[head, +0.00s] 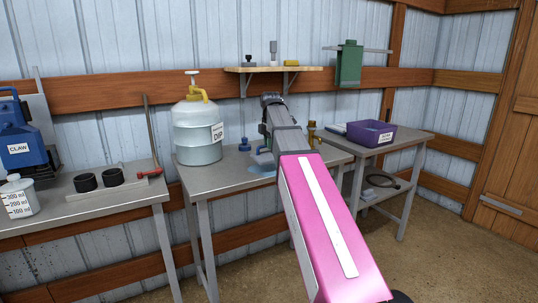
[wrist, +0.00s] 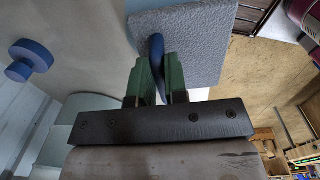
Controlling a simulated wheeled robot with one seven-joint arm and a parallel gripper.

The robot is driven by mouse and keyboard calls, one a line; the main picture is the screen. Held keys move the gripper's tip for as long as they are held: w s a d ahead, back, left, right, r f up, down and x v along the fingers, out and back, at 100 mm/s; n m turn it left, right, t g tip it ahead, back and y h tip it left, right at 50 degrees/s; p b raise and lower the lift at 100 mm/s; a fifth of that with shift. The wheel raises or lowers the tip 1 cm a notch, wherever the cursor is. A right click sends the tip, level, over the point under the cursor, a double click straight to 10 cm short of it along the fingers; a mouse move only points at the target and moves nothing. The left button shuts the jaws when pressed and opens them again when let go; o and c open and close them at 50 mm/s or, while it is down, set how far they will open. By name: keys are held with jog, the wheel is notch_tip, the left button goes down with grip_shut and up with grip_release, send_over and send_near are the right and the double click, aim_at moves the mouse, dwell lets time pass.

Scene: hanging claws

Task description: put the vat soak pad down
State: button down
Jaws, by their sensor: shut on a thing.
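The vat soak pad (wrist: 198,40) is a speckled blue-grey slab with a dark blue grip (wrist: 157,50) on it. My gripper (wrist: 158,68) has green fingers shut on that blue grip in the wrist view. In the head view, a pale blue part of the pad (head: 262,168) shows at the middle table, left of my pink arm. My arm hides most of the gripper there. I cannot tell whether the pad touches the tabletop.
The middle table (head: 215,178) bears a large dip jug (head: 198,135) and a blue knobbed piece (head: 244,145), also in the wrist view (wrist: 28,60). A brass fitting (head: 312,131) stands right of my arm. A purple bin (head: 371,134) is on the right table.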

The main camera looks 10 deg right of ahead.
aim_at(269, 151)
jog(key=shift+w+a+f, duration=0.1)
jog(key=shift+w+f, duration=0.3)
jog(key=shift+w, duration=0.2)
jog(key=shift+f, duration=2)
jog(key=c, duration=1.1)
grip_release()
jog(key=shift+c, duration=0.2)
jog(key=shift+r, duration=0.1)
jog(key=r, duration=1.1)
jog(key=shift+s+r, duration=0.25)
jog(key=shift+r, duration=0.15)
